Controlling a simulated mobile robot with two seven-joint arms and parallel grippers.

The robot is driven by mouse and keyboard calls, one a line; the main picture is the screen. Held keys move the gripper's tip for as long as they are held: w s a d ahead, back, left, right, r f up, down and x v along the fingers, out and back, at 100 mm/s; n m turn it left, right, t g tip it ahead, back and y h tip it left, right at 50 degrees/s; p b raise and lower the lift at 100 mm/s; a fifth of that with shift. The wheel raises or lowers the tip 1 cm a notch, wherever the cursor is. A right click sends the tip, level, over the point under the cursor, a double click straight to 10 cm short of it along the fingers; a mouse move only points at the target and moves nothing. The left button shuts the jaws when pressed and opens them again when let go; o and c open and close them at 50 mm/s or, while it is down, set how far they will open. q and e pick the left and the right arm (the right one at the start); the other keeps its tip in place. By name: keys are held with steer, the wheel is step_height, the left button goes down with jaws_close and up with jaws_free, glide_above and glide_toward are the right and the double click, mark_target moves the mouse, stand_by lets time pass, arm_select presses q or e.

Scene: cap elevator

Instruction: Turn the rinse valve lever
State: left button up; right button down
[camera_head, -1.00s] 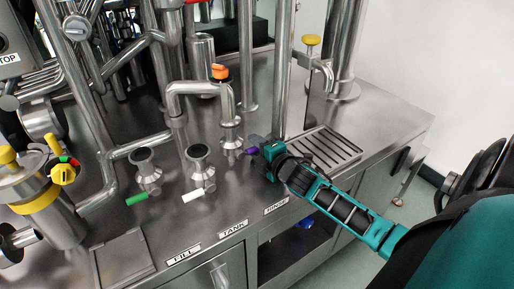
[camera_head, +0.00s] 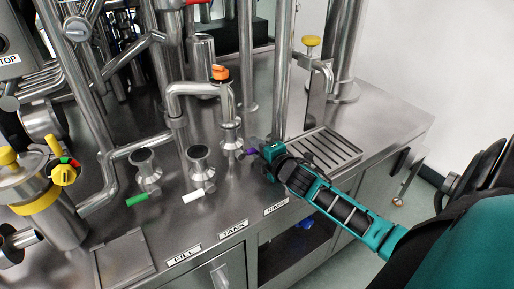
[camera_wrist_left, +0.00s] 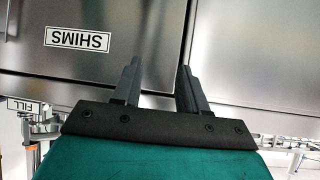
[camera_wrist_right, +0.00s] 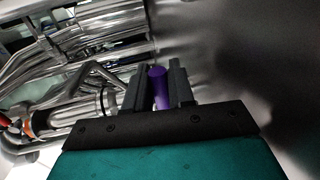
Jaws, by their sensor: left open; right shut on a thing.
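The rinse valve lever has a purple handle (camera_head: 251,152), on the valve behind the RINSE label (camera_head: 275,207). My right gripper (camera_head: 257,148) reaches in from the right, low over the steel worktop, and is shut on the purple handle. In the right wrist view the purple handle (camera_wrist_right: 159,88) stands between the two dark fingers (camera_wrist_right: 160,86). The fingers hide part of it. My left gripper is outside the head view. In the left wrist view its fingers (camera_wrist_left: 158,80) are apart with nothing between them, facing a steel panel labelled SHIMS (camera_wrist_left: 78,39).
A green lever (camera_head: 137,199) and a white lever (camera_head: 193,196) sit left of the purple one, by the FILL and TANK labels. A drain grate (camera_head: 325,150) lies to the right.

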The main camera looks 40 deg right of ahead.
steer(key=shift+r+n+p, duration=0.3)
steer(key=shift+n+p, duration=0.05)
steer(key=shift+n, duration=0.05)
steer(key=shift+a+r+n+h+p, duration=0.15)
steer(key=shift+r+n+h+p, duration=0.3)
steer(key=shift+n+p, duration=0.3)
steer(key=shift+a+r+n+h, duration=0.15)
steer(key=shift+r+n+h, duration=0.2)
steer(key=shift+n, duration=0.6)
arm_select(q)
steer(key=shift+s+a+r+p, duration=0.15)
steer(key=shift+r+p, duration=0.1)
steer(key=shift+r, duration=0.35)
steer(key=shift+s+a+r+p, duration=0.15)
steer(key=shift+r+p, duration=0.05)
steer(key=shift+r, duration=0.35)
arm_select(e)
steer(key=shift+a+r+n, duration=0.15)
steer(key=shift+r+n, duration=0.2)
steer(key=shift+n, duration=0.25)
arm_select(q)
steer(key=shift+w+r, duration=0.15)
steer(key=shift+w, duration=0.1)
arm_select(e)
steer(key=c, duration=1.1)
jaws_free()
steer(key=shift+s, duration=0.1)
